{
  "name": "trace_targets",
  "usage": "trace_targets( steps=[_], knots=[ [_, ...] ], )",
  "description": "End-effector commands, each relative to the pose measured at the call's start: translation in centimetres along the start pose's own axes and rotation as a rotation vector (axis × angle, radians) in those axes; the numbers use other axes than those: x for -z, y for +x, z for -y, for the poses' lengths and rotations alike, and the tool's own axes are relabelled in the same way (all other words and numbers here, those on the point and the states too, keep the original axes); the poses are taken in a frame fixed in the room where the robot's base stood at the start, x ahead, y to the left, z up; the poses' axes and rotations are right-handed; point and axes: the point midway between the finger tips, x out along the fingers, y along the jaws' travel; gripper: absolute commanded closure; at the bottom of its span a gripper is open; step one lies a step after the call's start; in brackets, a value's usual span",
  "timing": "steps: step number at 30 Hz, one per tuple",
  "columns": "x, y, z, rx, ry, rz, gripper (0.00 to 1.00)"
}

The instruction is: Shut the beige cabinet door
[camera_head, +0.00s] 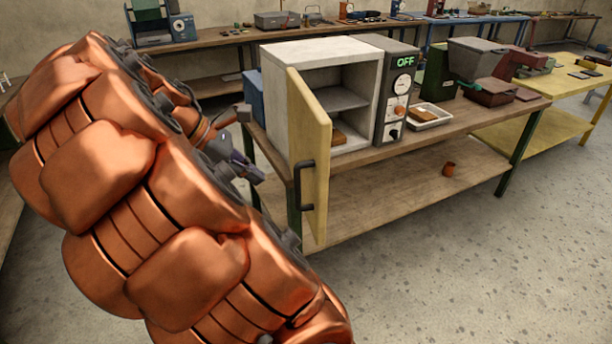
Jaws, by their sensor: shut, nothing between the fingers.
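The beige cabinet door (309,150) stands wide open, swung out toward me from the left side of the white cabinet (324,52). A dark bar handle (304,186) is on the door near its free edge. The cabinet's inside shows a grey shelf (343,98) and a brown block (338,137) at the bottom. My gripper (258,176) is shut and empty, to the left of the door and apart from it. My copper-coloured arm hides part of the gripper and the area to its left.
The cabinet stands on a wooden workbench (455,128) with green legs. Right of its OFF control panel (400,88) are a white tray (430,115) and several machines. A blue box (253,97) sits behind its left side. The floor (470,270) in front is clear.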

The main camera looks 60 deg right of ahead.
Motion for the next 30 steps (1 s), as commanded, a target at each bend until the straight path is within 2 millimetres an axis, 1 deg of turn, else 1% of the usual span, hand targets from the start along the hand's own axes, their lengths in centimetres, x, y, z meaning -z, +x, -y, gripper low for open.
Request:
trace_targets(
  steps=[1, 3, 6, 10, 14, 20, 30],
  knots=[
    [-0.3, -0.1, -1.2, -0.003, -0.035, 0.025, 1.0],
    [-0.5, -0.1, -2.3, -0.002, -0.083, 0.056, 1.0],
    [-0.7, -0.1, -3.2, 0.0, -0.129, 0.082, 1.0],
    [-0.9, 0.1, -3.7, 0.0, -0.152, 0.094, 1.0],
    [-1.1, 0.9, -3.6, 0.005, -0.154, 0.097, 1.0],
    [-1.3, 3.2, -3.6, 0.006, -0.153, 0.098, 1.0],
    [-1.8, 8.1, -3.6, 0.007, -0.152, 0.097, 1.0]
  ],
)
